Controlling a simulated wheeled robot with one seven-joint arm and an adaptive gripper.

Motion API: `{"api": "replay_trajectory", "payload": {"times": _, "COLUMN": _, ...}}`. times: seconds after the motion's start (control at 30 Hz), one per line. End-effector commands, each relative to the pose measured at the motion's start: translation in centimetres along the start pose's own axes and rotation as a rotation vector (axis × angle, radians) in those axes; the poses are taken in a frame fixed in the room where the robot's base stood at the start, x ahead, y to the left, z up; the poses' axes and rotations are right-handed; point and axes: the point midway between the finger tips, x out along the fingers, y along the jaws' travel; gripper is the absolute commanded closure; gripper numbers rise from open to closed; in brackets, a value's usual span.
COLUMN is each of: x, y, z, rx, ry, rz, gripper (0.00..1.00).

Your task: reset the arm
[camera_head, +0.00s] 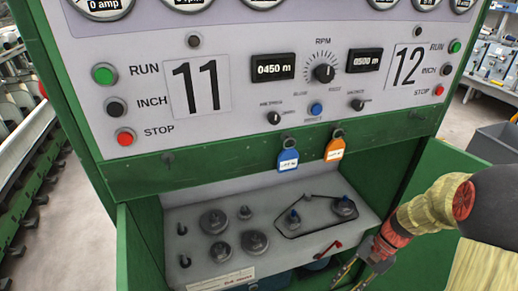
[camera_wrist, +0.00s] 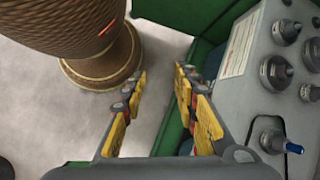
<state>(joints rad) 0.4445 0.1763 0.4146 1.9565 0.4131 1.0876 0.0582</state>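My gripper (camera_head: 360,274) shows at the lower right in the head view, in front of the open cabinet below the control panel. In the wrist view my gripper (camera_wrist: 156,90) has its two yellow-padded fingers apart, with only floor and the cabinet edge between them. It holds nothing. My arm comes in from the right edge of the head view.
A green machine with a control panel (camera_head: 225,50) fills the head view. Blue (camera_head: 288,158) and orange (camera_head: 335,150) tags hang below it. A grey block (camera_head: 280,245) with knobs sits in the open cabinet. A brown ribbed object (camera_wrist: 95,35) stands on the floor (camera_wrist: 45,115).

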Motion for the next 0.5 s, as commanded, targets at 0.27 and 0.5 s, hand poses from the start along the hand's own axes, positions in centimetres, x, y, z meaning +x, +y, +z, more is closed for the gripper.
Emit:
{"api": "replay_trajectory", "payload": {"times": 0.27, "x": -5.9, "y": 0.6, "z": 6.2, "rx": -0.313, "ry": 0.294, "rz": 0.175, "gripper": 0.7}}
{"api": "replay_trajectory", "payload": {"times": 0.5, "x": -9.8, "y": 0.7, "z": 11.6, "rx": -0.54, "ry": 0.53, "rz": 0.268, "gripper": 0.7}}
